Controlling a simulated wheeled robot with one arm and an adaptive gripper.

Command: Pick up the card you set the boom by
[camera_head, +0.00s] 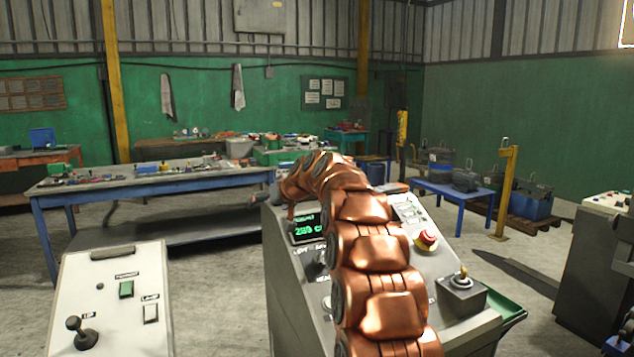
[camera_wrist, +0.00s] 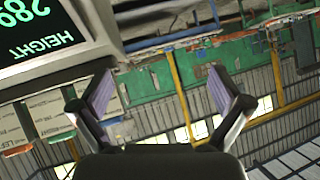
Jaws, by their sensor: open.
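A pale printed card or label (camera_head: 409,211) lies on the upper right of the sloping console (camera_head: 283,290), just right of my arm. Its print is too small to read, and I cannot tell whether it is the card in the task. My gripper (camera_wrist: 162,95) is open in the wrist view, with nothing between its fingers. In the head view its end is mostly hidden by my copper arm, near the console's upper left. A pale lettered surface (camera_wrist: 45,112) shows at the left of the wrist view; I cannot tell what it is.
The green height display (camera_head: 306,228) is close to my gripper and also shows in the wrist view (camera_wrist: 40,30). A red stop button (camera_head: 426,240) and a joystick box (camera_head: 462,295) stand on the console's right. A second panel (camera_head: 112,300) stands left. A blue workbench (camera_head: 150,180) is behind.

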